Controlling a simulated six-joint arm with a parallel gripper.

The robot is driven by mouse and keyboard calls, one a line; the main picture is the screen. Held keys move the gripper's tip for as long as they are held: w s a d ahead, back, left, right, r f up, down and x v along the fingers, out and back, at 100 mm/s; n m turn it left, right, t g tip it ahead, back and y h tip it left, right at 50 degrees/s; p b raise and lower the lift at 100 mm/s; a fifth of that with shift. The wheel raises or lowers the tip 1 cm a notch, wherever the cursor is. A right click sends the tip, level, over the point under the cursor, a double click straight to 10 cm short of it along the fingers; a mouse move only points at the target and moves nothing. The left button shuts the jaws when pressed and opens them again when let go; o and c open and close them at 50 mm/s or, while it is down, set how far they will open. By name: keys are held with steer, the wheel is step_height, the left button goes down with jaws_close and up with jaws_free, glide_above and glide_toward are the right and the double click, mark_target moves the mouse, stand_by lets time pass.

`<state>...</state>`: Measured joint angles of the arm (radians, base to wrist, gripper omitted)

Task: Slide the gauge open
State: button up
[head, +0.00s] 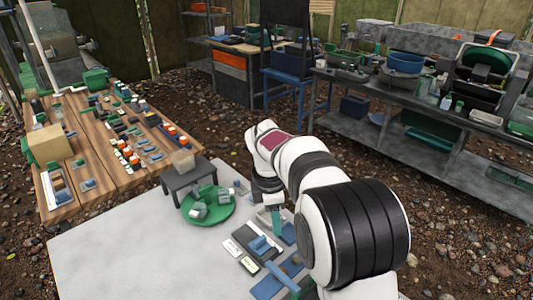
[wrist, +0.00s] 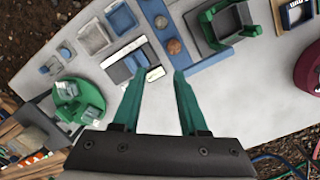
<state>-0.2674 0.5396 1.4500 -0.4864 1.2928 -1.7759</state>
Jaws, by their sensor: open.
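My gripper (wrist: 160,75) points down at the light grey table with its two green fingers apart and nothing between them. In the head view my gripper (head: 270,215) is partly hidden by my wrist. A flat black-and-white device with a blue block on it (wrist: 122,72) lies by the left fingertip; it looks like the gauge, but I cannot be sure. The left finger overlaps its near edge in the wrist view, and I cannot tell whether they touch. The device also shows in the head view (head: 240,249), left of my gripper.
A blue tray (wrist: 155,12) with brown round pieces lies beyond the fingers. A green bracket on a dark base (wrist: 232,37) stands right. A green round plate (head: 225,217) holds grey blocks. A small dark stand (head: 180,183) is behind it. Bare table lies at front left.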

mark_target(260, 238)
steer(key=shift+w+a+f+n+t+h, duration=0.1)
steer(key=shift+w+a+f+n, duration=0.8)
steer(key=shift+f, duration=1.6)
steer(key=shift+w+a+f+n+t+h, duration=0.1)
steer(key=shift+w+a+f+n, duration=0.35)
steer(key=shift+w+f+n, duration=1.5)
steer(key=shift+w+a+f+n+t+h, duration=0.1)
steer(key=shift+w+a+f+n, duration=0.4)
steer(key=shift+f, duration=2.55)
steer(key=shift+s+a, duration=0.2)
jaws_close()
steer(key=shift+w+a, duration=1.85)
jaws_free()
